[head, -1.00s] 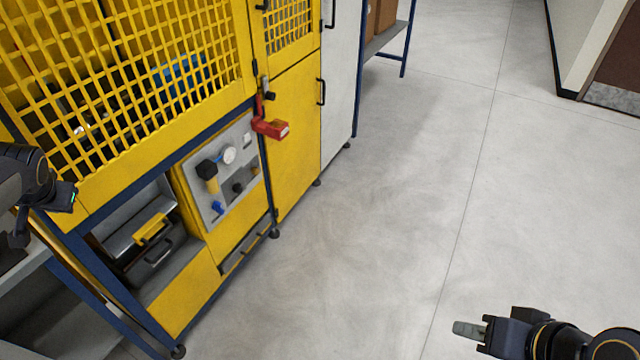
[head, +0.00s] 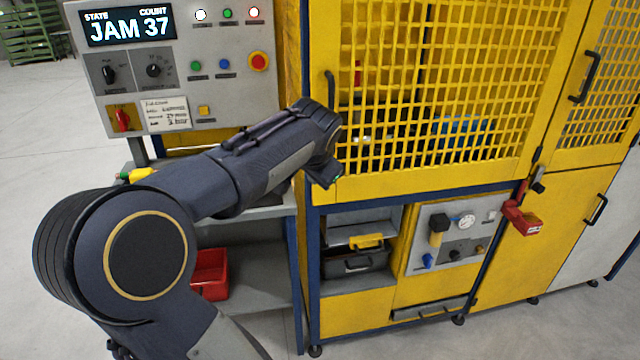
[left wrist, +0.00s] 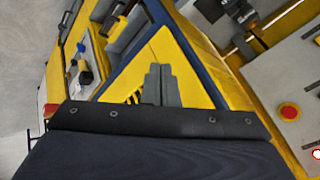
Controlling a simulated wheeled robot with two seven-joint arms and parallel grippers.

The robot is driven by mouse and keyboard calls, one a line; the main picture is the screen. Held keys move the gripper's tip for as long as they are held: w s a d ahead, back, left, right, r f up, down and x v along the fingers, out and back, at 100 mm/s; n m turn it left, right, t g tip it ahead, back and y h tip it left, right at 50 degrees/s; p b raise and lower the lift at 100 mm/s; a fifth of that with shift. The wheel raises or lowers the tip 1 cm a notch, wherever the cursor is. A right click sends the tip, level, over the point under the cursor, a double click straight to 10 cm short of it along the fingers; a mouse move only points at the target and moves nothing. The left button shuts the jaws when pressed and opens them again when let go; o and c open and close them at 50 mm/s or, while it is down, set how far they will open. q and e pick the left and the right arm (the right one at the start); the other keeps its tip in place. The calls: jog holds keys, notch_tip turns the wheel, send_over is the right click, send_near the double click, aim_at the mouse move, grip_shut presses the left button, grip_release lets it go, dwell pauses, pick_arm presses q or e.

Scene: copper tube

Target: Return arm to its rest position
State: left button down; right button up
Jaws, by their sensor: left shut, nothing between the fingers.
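My left arm (head: 240,170) reaches from the lower left across the head view. Its wrist end (head: 325,150) is in front of the left edge of the yellow mesh door (head: 400,165). The fingers are not distinguishable in the head view. In the left wrist view my left gripper (left wrist: 161,84) shows two grey fingers side by side, shut with nothing between them. Yellow panels and a blue frame post lie beyond the fingers there. My right arm and gripper are in neither current view.
A control panel (head: 185,70) reading "JAM 37" stands behind my left arm. A grey bench (head: 265,205) with a red bin (head: 210,273) on its lower shelf is beside it. A red lock (head: 521,218) hangs at the cage door. Open floor (head: 420,345) lies in front.

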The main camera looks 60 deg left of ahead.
pick_arm(q)
jog(key=shift+s+d+r, duration=0.2)
jog(key=shift+s+r, duration=0.15)
jog(key=shift+r, duration=0.2)
jog(key=s+d+f+h, duration=0.2)
jog(key=d+f+h, duration=0.1)
jog(key=d, duration=0.8)
jog(key=s+d+f+t+h, duration=0.1)
jog(key=s+d+f+h, duration=0.2)
jog(key=d, duration=0.8)
jog(key=s+d+f+h, duration=0.3)
jog(key=d+f, duration=0.4)
jog(key=d, duration=0.4)
jog(key=shift+d+m+t+h, duration=0.2)
jog(key=shift+m+t+h, duration=0.1)
jog(key=shift+m+h, duration=0.15)
jog(key=shift+s+f, duration=0.1)
